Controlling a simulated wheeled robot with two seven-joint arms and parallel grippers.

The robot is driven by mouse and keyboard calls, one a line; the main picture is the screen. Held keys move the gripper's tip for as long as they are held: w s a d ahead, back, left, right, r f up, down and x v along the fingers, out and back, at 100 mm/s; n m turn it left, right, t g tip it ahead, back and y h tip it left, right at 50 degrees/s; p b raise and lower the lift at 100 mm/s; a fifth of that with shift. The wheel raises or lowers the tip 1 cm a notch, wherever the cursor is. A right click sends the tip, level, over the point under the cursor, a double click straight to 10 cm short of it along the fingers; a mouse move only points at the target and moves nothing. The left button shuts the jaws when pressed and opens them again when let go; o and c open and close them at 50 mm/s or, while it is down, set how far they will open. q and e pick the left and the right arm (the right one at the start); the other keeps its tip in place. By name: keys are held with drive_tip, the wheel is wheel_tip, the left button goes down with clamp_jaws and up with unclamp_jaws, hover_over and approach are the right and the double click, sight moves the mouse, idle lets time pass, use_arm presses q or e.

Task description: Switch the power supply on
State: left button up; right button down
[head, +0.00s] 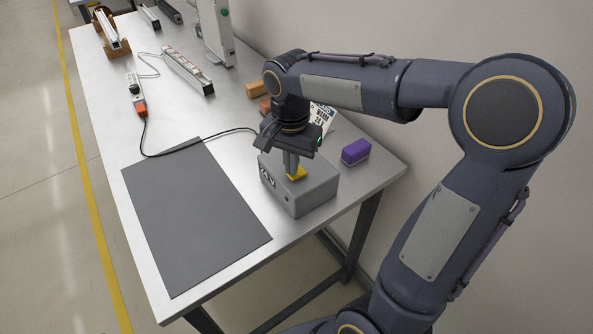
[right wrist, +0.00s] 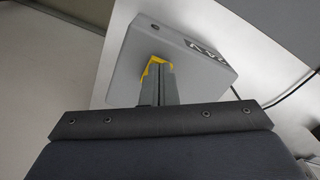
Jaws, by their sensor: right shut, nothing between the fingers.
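The power supply (head: 315,193) is a grey box marked 24 V near the table's front right edge. It also shows in the right wrist view (right wrist: 120,68). A yellow part (head: 298,174) is on its top, and it shows around the fingertips in the right wrist view (right wrist: 146,72). My right gripper (head: 291,171) is shut and empty, pointing down at the yellow part. Its fingertips (right wrist: 160,66) are at or very close to the yellow part; I cannot tell whether they touch. The fingers hide much of the yellow part. My left gripper is not in view.
A dark grey mat (head: 195,220) lies left of the power supply. A purple block (head: 355,151) is to its right, with a printed sign (head: 322,116) behind. A black cable runs to an orange connector (head: 141,108).

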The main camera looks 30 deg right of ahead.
drive_tip(key=shift+f, duration=0.35)
drive_tip(key=shift+r, duration=0.15)
wheel_tip(320, 180, up, 7)
drive_tip(key=p, duration=0.6)
idle(0.4)
drive_tip(key=shift+s, duration=0.35)
drive_tip(key=s+a+n+t+y, duration=0.2)
drive_tip(key=s+n, duration=0.2)
drive_tip(key=s, duration=0.4)
drive_tip(key=s+a+f+n+t+y, duration=0.1)
drive_tip(key=s+a+n+t, duration=0.1)
drive_tip(key=s+n, duration=0.3)
drive_tip(key=s+t, duration=0.1)
drive_tip(key=s, duration=0.2)
drive_tip(key=shift+f+t+y, duration=0.2)
drive_tip(key=shift+t+y, duration=0.1)
drive_tip(key=shift+y, duration=0.1)
